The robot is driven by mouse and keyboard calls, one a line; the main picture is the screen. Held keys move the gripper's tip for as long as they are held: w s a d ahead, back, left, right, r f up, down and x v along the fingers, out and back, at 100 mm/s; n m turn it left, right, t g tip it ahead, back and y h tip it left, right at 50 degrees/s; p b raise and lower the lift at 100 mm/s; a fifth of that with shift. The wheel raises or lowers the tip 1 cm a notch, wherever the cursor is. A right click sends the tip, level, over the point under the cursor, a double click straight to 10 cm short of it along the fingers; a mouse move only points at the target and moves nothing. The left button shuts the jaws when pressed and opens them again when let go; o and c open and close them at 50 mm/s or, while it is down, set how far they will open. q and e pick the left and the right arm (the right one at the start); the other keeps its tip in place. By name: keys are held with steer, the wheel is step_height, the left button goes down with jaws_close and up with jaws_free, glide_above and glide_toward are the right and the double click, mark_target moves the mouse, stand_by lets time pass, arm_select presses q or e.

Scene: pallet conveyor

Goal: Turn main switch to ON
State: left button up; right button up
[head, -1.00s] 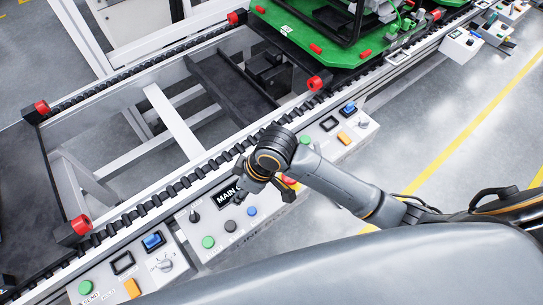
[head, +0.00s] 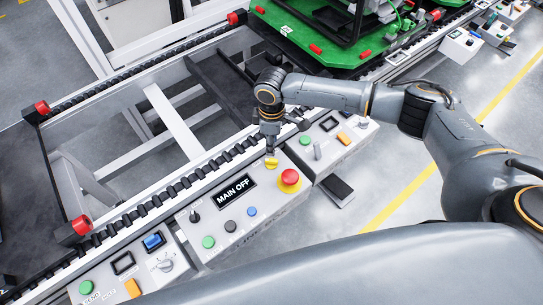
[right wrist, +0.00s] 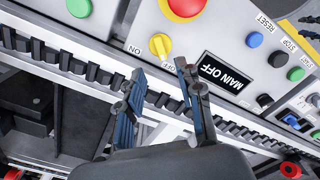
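The main switch is a yellow rotary knob (head: 271,163) on the light grey control box (head: 262,222). In the right wrist view the yellow knob (right wrist: 160,45) has ON printed to its left and OFF to its lower right. The black display (head: 235,191) beside it reads MAIN OFF. My right gripper (head: 271,151) is above the knob, pointing down. In the right wrist view its two fingers (right wrist: 160,72) are apart, with the knob ahead of the gap and no object held. Whether a fingertip touches the knob cannot be told. My left gripper is out of view.
A red emergency button (head: 289,178) stands close to the knob. Green, black and blue buttons and a small black selector (head: 195,216) share the box. The conveyor rail (head: 150,207) runs just behind. Another control box (head: 340,140) adjoins on the right.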

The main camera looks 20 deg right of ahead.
mark_target(272, 160)
step_height(272, 160, down, 9)
steer(key=shift+r, duration=0.1)
stand_by(0.3)
jaws_close()
